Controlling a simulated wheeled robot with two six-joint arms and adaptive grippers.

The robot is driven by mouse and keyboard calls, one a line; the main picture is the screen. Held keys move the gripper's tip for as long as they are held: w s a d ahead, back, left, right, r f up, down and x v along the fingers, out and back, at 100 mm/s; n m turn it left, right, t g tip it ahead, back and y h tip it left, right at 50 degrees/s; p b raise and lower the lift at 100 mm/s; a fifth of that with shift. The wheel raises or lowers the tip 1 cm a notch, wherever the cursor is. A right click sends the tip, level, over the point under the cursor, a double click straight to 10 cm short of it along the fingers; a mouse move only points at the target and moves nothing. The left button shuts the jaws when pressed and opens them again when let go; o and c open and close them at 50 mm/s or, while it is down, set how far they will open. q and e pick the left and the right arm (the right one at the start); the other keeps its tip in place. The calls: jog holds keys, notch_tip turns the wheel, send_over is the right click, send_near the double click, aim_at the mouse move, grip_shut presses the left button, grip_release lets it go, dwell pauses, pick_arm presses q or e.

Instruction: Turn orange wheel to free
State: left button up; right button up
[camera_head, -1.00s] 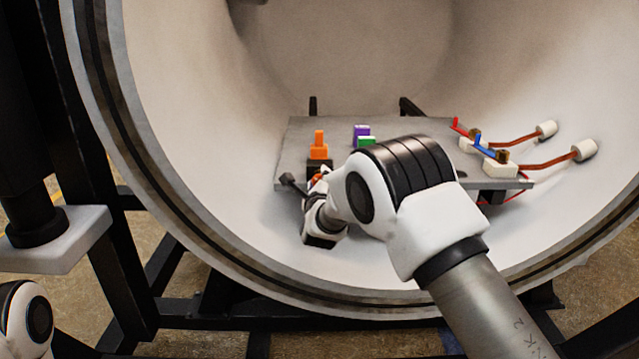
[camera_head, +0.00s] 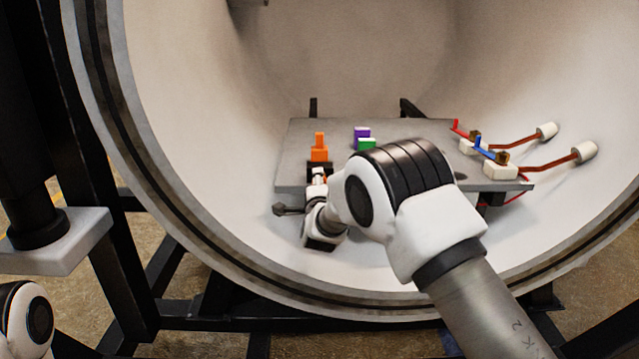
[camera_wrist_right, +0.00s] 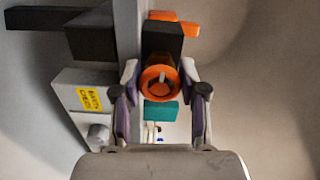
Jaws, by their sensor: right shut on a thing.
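The orange wheel (camera_wrist_right: 160,82) is a round knob with a dark recess and a pale upright mark at its centre, in the right wrist view. It sits against a black block (camera_wrist_right: 162,40). My right gripper (camera_wrist_right: 160,80) has one finger on each side of the wheel and is shut on it. In the head view my right gripper (camera_head: 318,180) is at the plate's front left edge, below an orange block (camera_head: 319,152); the wheel is hidden there. My left gripper is outside the view.
A grey plate (camera_head: 420,130) lies inside the round chamber (camera_head: 190,120). A yellow label (camera_wrist_right: 88,98) is left of my fingers.

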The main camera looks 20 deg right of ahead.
jog(key=shift+n, duration=0.3)
jog(key=o, duration=1.2)
jog(key=shift+c, duration=0.2)
jog(key=v, duration=1.2)
